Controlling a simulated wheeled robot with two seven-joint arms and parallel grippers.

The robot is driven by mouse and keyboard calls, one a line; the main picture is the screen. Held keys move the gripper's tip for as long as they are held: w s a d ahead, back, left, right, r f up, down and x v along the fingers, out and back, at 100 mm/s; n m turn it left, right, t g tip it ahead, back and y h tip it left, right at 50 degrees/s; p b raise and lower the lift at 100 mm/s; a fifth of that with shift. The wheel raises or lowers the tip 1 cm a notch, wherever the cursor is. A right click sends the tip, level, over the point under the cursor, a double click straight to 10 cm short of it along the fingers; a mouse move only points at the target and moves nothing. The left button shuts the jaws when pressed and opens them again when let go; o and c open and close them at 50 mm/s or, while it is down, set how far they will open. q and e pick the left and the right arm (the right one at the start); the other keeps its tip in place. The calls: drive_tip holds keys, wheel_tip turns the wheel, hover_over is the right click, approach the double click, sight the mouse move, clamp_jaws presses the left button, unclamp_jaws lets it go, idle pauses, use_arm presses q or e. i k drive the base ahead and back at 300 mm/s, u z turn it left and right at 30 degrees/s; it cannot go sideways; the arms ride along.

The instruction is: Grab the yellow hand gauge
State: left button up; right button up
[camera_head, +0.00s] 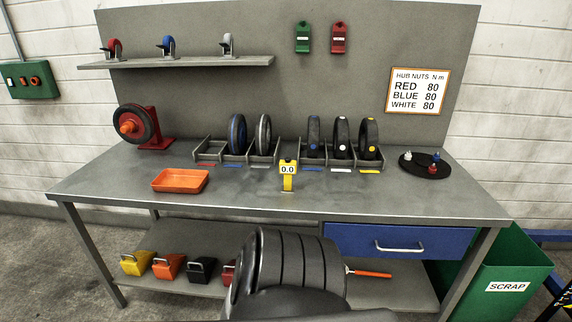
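The yellow hand gauge (288,184) stands upright near the middle of the grey workbench (240,200). Its small white display reads 0.0. It stands in front of the gap between the two wheel racks, and nothing touches it from the front. Neither of my grippers can be made out in the head view.
Wheel racks (207,152) hold several wheels behind the gauge. An orange tray (180,181) lies left, a black round stand (425,167) right. A blue drawer (400,242) and green scrap bin (508,270) are below. A dark ribbed shape blocks the lower front.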

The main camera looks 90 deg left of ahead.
sight(288, 170)
drive_tip(key=u, duration=1.05)
drive_tip(key=i, duration=0.95)
drive_tip(key=u, duration=1)
